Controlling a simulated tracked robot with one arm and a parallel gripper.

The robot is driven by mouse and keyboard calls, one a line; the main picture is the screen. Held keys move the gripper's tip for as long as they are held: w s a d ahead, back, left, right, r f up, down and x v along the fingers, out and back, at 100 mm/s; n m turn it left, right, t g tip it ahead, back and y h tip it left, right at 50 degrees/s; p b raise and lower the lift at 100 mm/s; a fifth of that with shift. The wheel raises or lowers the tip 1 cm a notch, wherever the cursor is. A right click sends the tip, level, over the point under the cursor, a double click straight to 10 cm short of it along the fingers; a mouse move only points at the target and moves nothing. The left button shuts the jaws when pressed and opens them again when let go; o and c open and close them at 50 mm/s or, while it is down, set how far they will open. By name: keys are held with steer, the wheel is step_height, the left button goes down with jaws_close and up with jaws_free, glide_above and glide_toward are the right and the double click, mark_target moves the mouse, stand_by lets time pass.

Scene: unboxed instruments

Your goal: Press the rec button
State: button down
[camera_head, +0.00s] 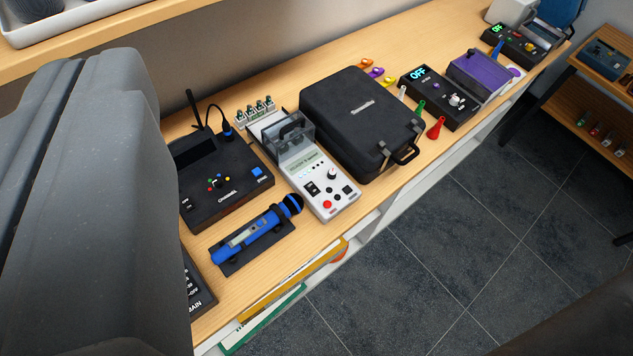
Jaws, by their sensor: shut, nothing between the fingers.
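I cannot read a "rec" label on any button. My gripper (86,60), large and grey, fills the left side. It looks shut and empty, apart from these devices, and hides the shelf's left part.
A closed black case (361,118) stands right of the white instrument. Black boxes with "OFF" displays (438,98) and a purple unit (478,77) stand farther right. Small coloured cones (436,128) are near the edge. An upper shelf (110,38) overhangs at top left. The tiled floor (460,230) is clear.

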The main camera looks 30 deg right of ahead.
steer(key=shift+w+d, duration=0.1)
steer(key=w+d+f+m+g+p, duration=0.1)
steer(key=w+d+f+m+g, duration=0.1)
steer(key=w+d+f+m, duration=0.5)
steer(key=w+d+f+m+g+p, duration=0.15)
steer(key=w+f+m, duration=0.35)
steer(key=w+f, duration=0.65)
steer(key=d+f+m+g+p, duration=0.1)
steer(key=d+f+m, duration=0.3)
steer(key=f, duration=0.5)
steer(key=w+d+f+m, duration=0.1)
steer(key=d+f+m, duration=0.3)
steer(key=f, duration=0.5)
steer(key=w+d+f+m+g+p, duration=0.1)
steer(key=d+f+m, duration=0.3)
steer(key=f, duration=0.5)
steer(key=m, duration=0.2)
steer(key=shift+m+g+p, duration=0.35)
steer(key=shift+m, duration=0.05)
steer(key=shift+w, duration=0.1)
